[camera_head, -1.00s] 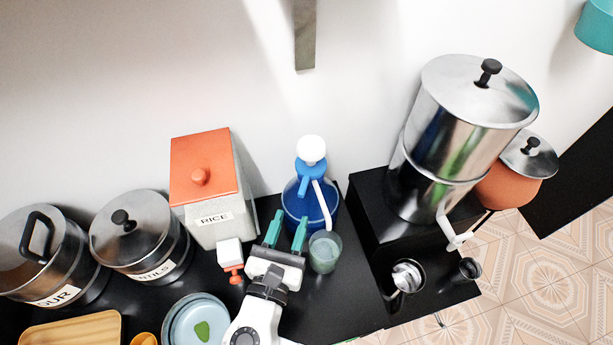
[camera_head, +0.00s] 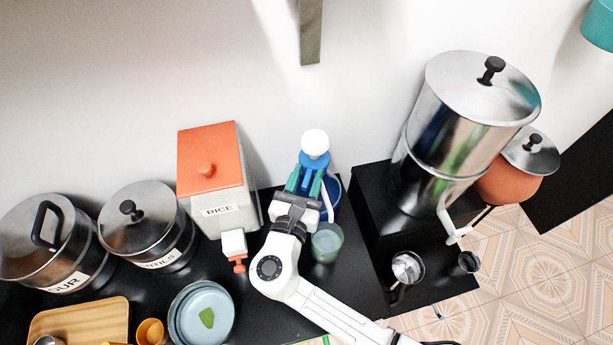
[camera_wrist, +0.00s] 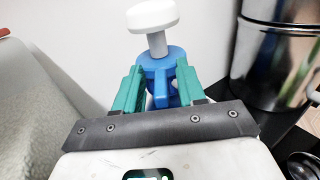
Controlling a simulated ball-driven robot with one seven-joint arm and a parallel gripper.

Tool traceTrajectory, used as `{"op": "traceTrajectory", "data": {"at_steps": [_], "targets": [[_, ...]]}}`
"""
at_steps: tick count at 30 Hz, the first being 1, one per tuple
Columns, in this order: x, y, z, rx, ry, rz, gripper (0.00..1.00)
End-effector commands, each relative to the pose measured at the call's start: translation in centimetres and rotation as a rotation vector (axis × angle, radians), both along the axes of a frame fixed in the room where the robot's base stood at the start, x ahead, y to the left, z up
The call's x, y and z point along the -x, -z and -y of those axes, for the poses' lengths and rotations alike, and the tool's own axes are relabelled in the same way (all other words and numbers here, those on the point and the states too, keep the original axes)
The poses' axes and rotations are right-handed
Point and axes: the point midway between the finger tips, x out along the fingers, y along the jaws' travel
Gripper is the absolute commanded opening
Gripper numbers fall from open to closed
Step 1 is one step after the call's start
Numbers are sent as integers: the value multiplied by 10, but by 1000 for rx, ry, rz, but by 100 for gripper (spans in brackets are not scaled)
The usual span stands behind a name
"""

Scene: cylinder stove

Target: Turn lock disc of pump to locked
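The pump has a white knob (camera_head: 315,143) on top and a blue collar (camera_head: 314,160) below it, above a blue bottle (camera_head: 338,197) on the black counter. My gripper (camera_head: 306,180) has its green fingers around the upper part of the pump. In the wrist view my gripper (camera_wrist: 158,85) has its two fingers apart, one on each side of the blue collar (camera_wrist: 160,66), under the white knob (camera_wrist: 152,16). I cannot tell whether the fingers touch the collar. The bottle body is mostly hidden by my gripper.
The rice box (camera_head: 212,170) is at left. A large steel dispenser (camera_head: 465,120) stands on a black stand at right. A wall bracket (camera_head: 311,30) hangs above.

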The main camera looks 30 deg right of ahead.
Motion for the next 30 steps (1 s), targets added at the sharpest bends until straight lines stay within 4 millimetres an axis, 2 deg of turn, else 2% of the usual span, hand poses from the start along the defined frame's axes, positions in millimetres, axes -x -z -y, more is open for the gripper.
{"op": "traceTrajectory", "data": {"at_steps": [1, 12, 25, 30], "targets": [[0, 0, 0, 0, 0, 0, 35], [0, 0, 0, 0, 0, 0, 0], [-1, 0, 0, -1, 4, 1, 0], [-6, 0, -3, -2, 77, 2, 0]]}}
